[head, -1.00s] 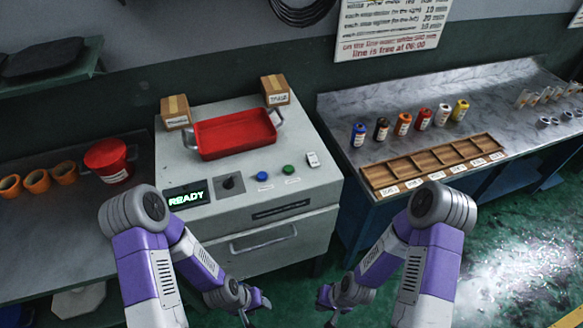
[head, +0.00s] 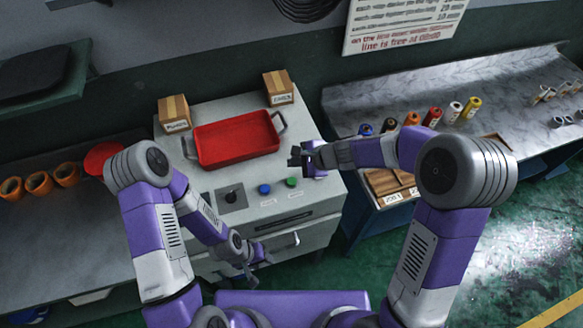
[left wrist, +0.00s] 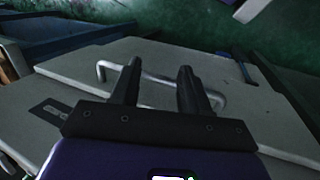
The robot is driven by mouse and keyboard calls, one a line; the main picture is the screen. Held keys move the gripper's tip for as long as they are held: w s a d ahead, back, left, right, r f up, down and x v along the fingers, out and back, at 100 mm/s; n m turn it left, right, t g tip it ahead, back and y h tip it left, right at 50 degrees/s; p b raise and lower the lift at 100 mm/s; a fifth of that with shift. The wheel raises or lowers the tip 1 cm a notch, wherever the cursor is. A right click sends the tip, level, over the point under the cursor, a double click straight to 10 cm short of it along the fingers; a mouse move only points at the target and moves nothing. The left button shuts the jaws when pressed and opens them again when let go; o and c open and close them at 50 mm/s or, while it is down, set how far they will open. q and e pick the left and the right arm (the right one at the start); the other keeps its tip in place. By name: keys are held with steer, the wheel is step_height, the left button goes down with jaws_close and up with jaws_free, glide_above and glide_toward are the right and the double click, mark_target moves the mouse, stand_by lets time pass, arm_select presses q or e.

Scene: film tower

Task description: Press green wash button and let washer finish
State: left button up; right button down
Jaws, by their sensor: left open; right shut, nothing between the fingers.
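The washer (head: 212,175) is a pale grey cabinet with a control panel on its sloping front. The green button (head: 291,182) sits on the panel, right of the blue button (head: 264,189) and the dark knob (head: 231,197). My right gripper (head: 297,155) is shut and empty, above the washer top just behind the green button and apart from it. My left gripper (head: 250,272) is open and empty, low in front of the washer; in the left wrist view its fingers (left wrist: 158,88) stand before the washer's handle (left wrist: 165,80). My left arm hides the display.
A red tray (head: 236,140) lies on the washer between two cardboard boxes (head: 174,113) (head: 279,88). The right bench (head: 350,95) bears several coloured canisters and a wooden sorter (head: 385,184). Orange pots (head: 39,183) stand on the left bench.

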steer(key=shift+w+a+r, duration=0.15)
steer(key=shift+a+r, duration=0.05)
steer(key=shift+r, duration=0.35)
steer(key=shift+f, duration=0.1)
steer(key=b, duration=0.8)
glide_above(294, 182)
step_height(294, 182, down, 8)
steer(key=shift+f, duration=0.35)
stand_by(1.2)
steer(key=shift+f+b, duration=0.4)
steer(key=shift+b, duration=0.25)
